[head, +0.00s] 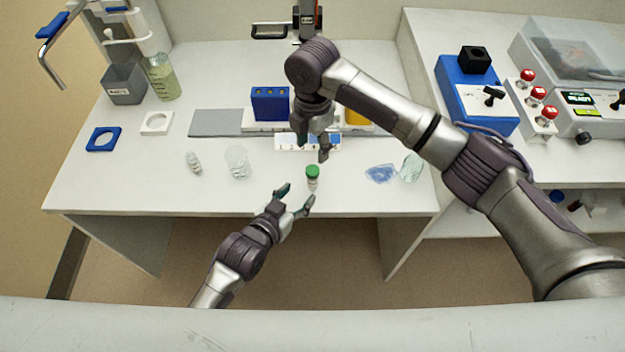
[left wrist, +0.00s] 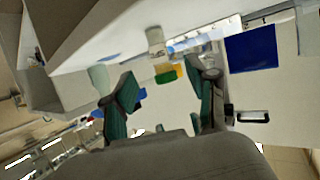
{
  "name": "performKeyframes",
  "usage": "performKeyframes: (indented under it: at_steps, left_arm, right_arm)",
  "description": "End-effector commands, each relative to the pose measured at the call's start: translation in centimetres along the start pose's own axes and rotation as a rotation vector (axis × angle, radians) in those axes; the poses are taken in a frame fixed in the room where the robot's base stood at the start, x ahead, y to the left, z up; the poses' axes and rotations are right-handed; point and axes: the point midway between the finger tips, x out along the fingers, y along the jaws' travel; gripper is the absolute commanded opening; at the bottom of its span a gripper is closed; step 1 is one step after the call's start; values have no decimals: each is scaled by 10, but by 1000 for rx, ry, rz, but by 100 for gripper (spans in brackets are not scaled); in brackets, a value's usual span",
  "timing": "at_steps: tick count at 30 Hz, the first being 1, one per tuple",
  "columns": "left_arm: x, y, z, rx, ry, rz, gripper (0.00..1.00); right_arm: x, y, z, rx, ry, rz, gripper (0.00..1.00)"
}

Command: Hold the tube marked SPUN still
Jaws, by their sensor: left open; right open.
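A blue rack (head: 270,103) stands behind, with a yellow block (head: 357,115) partly behind my right arm. A clear cup (head: 237,162) and a small vial (head: 194,162) lie left of the tube. A blue crumpled piece (head: 381,173) and a glove-like item (head: 411,167) lie right.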

Motion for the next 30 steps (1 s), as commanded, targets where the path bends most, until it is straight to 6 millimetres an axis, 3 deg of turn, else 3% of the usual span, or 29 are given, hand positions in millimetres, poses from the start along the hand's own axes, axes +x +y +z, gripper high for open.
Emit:
performKeyframes:
  at_steps: [6,12,18,26,30]
  left_arm:
    - [45,0,-1,-1,0,1,58]
    - [74,0,-1,-1,0,0,58]
    - [87,0,0,0,0,1,58]
    - [88,0,0,0,-1,1,58]
    - [88,0,0,0,-1,1,40]
  right_arm:
    - [0,0,0,1,0,1,55]
    - [0,0,0,1,0,1,55]
    - [0,0,0,1,0,1,55]
    - [0,0,0,2,0,1,55]
    - [0,0,0,1,0,1,55]
